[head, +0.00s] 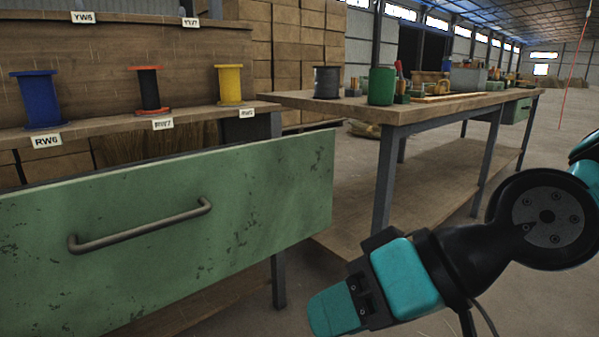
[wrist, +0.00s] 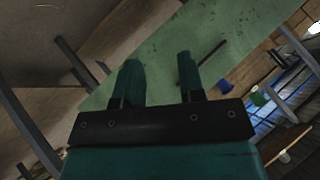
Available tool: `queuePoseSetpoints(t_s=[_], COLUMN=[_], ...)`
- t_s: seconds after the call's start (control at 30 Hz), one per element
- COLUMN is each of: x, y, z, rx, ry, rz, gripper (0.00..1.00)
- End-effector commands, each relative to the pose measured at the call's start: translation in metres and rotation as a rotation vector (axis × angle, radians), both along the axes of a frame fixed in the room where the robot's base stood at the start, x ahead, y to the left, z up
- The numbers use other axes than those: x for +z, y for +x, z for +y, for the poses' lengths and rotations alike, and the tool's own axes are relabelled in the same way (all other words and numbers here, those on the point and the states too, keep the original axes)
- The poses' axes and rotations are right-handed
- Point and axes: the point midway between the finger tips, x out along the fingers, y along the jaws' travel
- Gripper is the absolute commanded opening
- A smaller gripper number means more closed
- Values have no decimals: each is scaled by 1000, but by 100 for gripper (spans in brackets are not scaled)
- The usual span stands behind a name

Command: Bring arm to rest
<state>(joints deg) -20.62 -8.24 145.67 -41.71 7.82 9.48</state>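My arm reaches in from the right of the head view, and my gripper (head: 335,310) hangs low in front of the workbench, to the right of the green drawer front (head: 170,230). In the wrist view my gripper (wrist: 158,76) has its two teal fingers apart with nothing between them. The green panel and its dark handle (wrist: 212,52) show beyond the fingers, apart from them. In the head view the drawer's bar handle (head: 140,226) is well left of my gripper.
The workbench (head: 405,113) carries a black spool (head: 327,82), a green spool (head: 381,86) and tools. Its grey leg (head: 385,180) stands behind my gripper. Floor is open at right.

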Motion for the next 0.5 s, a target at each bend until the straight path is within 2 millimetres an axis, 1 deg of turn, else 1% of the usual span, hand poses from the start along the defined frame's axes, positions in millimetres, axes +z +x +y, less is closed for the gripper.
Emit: queuePoseSetpoints(t_s=[0.03, 0.17, 0.2, 0.27, 0.3, 0.37, 0.47, 0.5], x=[18, 28, 32, 41, 48, 66, 93, 105], y=[-3, -16, -21, -29, -35, -34, -34, -34], z=[-19, -68, -82, -104, -115, -111, -111, -111], rx=[18, 62, 74, 88, 95, 99, 100, 100], ry=[-97, -327, -389, -476, -526, -513, -512, -512], rz=[-4, 32, 51, 84, 109, 106, 106, 106], gripper=[37, 37, 37, 37, 37, 37, 37, 37])
